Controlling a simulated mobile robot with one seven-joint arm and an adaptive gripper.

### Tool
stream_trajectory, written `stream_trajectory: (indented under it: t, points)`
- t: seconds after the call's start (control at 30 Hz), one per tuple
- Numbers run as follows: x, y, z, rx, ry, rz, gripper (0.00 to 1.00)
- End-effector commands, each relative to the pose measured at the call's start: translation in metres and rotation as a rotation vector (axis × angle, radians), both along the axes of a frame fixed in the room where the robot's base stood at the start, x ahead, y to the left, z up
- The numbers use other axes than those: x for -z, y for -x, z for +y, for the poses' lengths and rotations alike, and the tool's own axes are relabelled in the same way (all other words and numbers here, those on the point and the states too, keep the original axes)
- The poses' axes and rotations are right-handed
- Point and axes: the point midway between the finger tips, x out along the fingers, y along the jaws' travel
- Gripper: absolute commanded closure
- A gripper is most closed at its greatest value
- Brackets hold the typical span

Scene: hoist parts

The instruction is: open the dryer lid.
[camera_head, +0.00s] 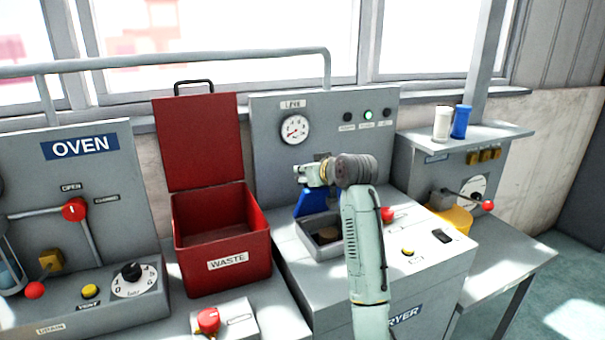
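The dryer (403,314) is the grey cabinet in the middle, its front label partly hidden by my arm. On its top is a grey-rimmed box (318,250) with a dark inside showing, so it looks uncovered at least at the front. A blue panel (309,204) stands tilted at the back of this box and looks like a lid; my wrist partly covers it. My gripper (306,175) is just above the blue panel, pointing left. Its fingertips are small and unclear. I cannot tell whether it touches or holds the panel.
A red waste bin (222,262) with its lid (198,142) upright stands left of the dryer. The oven panel (80,147) is at far left. A gauge panel (295,128) rises behind the dryer. At right, white and blue cups (461,122) stand on a shelf.

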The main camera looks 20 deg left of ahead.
Motion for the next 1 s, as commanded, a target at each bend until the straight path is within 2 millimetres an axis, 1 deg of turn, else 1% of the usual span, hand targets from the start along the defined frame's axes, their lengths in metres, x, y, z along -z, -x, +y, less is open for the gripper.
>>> stream_trajectory:
  t: [0.03,1.0]
  points:
    - [-0.0009,-0.0117,-0.0227,0.042,-0.001,-0.002,0.8]
    - [-0.0006,-0.0096,-0.0202,0.037,0.0,0.0,0.15]
